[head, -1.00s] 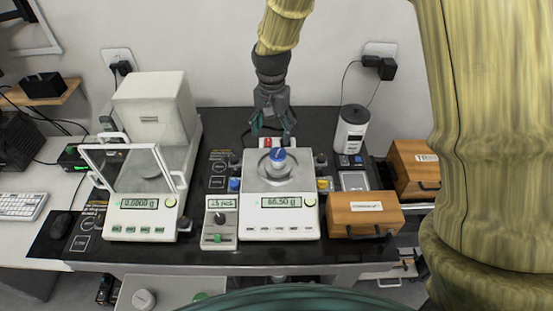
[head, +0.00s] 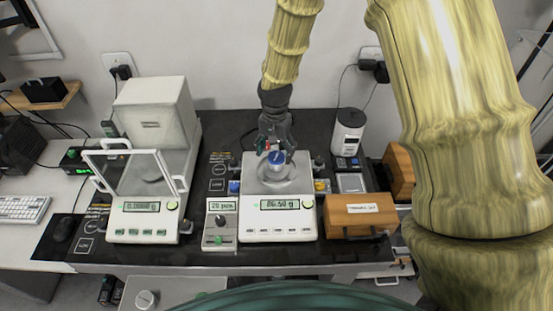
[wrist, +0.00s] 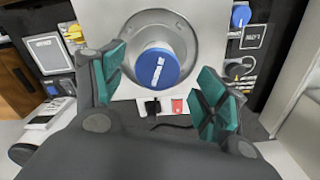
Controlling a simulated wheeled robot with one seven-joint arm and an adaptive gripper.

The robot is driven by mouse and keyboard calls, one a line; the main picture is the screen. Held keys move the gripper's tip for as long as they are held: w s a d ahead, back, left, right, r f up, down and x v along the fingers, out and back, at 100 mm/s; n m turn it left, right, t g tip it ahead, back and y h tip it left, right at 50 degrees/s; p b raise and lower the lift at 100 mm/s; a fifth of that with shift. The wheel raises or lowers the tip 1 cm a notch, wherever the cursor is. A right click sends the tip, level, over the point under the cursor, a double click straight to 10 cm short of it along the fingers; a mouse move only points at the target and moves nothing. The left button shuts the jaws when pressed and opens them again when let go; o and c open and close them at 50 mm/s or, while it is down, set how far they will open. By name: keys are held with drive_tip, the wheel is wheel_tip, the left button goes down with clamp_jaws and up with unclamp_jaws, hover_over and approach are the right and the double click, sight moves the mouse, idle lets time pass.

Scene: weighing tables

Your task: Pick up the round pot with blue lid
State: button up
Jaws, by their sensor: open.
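The round pot with blue lid (head: 276,160) stands upright on the round pan of the right-hand scale (head: 278,231). In the wrist view its blue lid (wrist: 158,68) shows from above, with a white label on it. My gripper (head: 276,152) is just behind and above the pot in the head view. In the wrist view my gripper (wrist: 160,88) has its two green-padded fingers spread wide, one to each side of the lid and a little short of it. Nothing is between the pads, and I see no contact with the pot.
A glass-fronted balance (head: 144,220) stands at the left. A small control box (head: 219,238) is beside the scale. A wooden box (head: 361,215) and a white cylindrical device (head: 347,133) are at the right. Coloured knobs, such as a blue one (wrist: 241,16), flank the scale.

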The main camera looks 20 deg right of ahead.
sight(276, 156)
drive_tip(key=shift+d+f+p, duration=0.25)
drive_tip(key=shift+f+p, duration=0.15)
drive_tip(key=shift+f, duration=0.35)
drive_tip(key=shift+f+p, duration=0.3)
drive_tip(key=shift+f, duration=0.65)
drive_tip(key=c, duration=1.2)
drive_tip(key=shift+w+r, duration=0.1)
drive_tip(key=shift+r, duration=0.05)
drive_tip(key=shift+c, duration=0.2)
